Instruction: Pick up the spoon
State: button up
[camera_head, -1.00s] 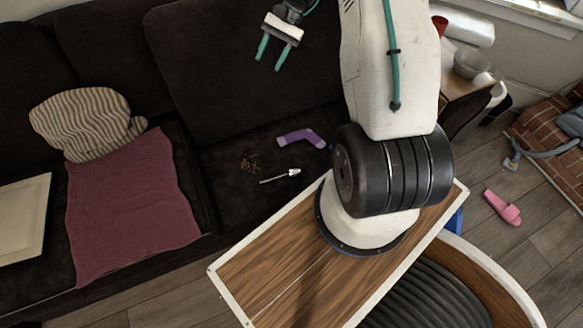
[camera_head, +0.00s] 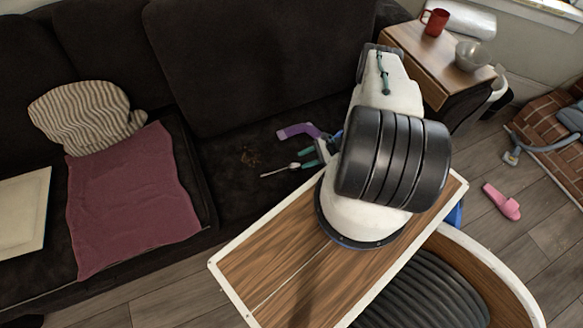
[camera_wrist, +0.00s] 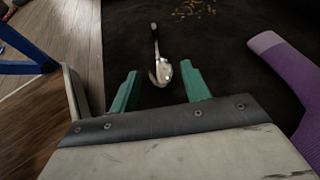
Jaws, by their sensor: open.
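The spoon (camera_head: 281,170) lies on the dark sofa seat (camera_head: 225,180), its bowl towards my gripper and its dark handle pointing away to the left. My gripper (camera_head: 305,158) is low over the seat at the bowl end, partly hidden by my arm in the head view. In the wrist view the spoon (camera_wrist: 159,68) shows with its shiny bowl between and just ahead of the two green fingertips of my gripper (camera_wrist: 162,75). The fingers are apart and hold nothing. I cannot tell the exact height of the fingers above the seat.
A purple sock-like item (camera_head: 298,131) lies close by; it is at the right in the wrist view (camera_wrist: 285,80). Small crumbs (camera_head: 250,156) lie beyond the spoon. A maroon cloth (camera_head: 130,205) and a striped cushion (camera_head: 88,118) are further left. The sofa backrest (camera_head: 250,65) rises behind.

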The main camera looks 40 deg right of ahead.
aim_at(288, 168)
jog(key=x, duration=0.8)
jog(key=shift+s+f, duration=0.2)
grip_shut()
